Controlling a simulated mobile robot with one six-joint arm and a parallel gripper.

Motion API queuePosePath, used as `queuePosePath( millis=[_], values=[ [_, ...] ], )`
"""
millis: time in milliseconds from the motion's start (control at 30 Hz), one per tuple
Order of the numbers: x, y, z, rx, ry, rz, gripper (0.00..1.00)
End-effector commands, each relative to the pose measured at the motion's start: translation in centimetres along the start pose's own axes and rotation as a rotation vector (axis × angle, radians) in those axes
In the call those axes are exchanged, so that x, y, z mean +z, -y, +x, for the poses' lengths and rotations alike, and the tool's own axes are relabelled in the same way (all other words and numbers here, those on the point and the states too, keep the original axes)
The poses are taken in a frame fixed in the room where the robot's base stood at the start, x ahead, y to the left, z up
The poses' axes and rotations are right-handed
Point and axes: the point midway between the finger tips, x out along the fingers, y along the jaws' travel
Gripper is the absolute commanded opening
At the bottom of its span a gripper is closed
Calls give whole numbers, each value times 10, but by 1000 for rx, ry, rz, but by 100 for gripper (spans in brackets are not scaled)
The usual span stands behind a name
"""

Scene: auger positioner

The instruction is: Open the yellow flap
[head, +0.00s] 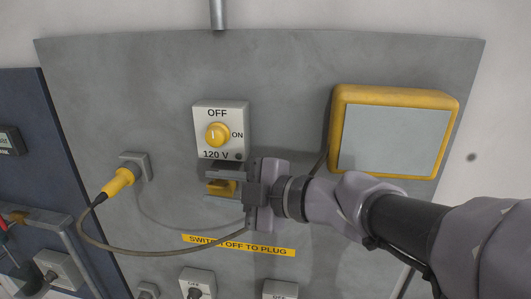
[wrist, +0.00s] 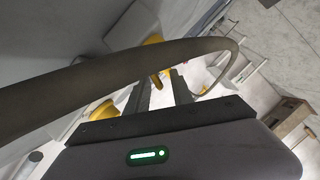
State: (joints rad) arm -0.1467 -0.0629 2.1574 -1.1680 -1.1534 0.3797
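The yellow flap (head: 220,188) shows just below the grey switch box marked 120 V (head: 221,130), partly hidden by my gripper. My gripper (head: 222,183) reaches in from the right, with one finger above the flap and one below it. In the wrist view the two fingers (wrist: 163,92) stand apart with a gap between them. A small yellow part (wrist: 157,80) shows in that gap; I cannot tell whether it is the flap. Whether the fingers touch the flap is not clear.
A yellow plug (head: 118,182) sits in a socket at the left, and its grey cable (head: 160,250) loops below my gripper. The cable crosses close in the wrist view (wrist: 90,80). A yellow-framed box (head: 394,135) is at the upper right. A yellow knob (head: 217,135) is on the switch box.

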Motion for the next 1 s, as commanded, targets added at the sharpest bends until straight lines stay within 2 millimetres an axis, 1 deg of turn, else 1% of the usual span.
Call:
queuePosePath(
  millis=[167,300,667,867,1000],
  values=[
    [0,0,0,0,0,-1,28],
    [0,0,0,0,-1,-1,1],
    [0,2,0,5,0,-12,0],
    [0,9,0,36,-1,-83,0],
    [-1,18,-1,74,-1,-178,0]
  ],
)
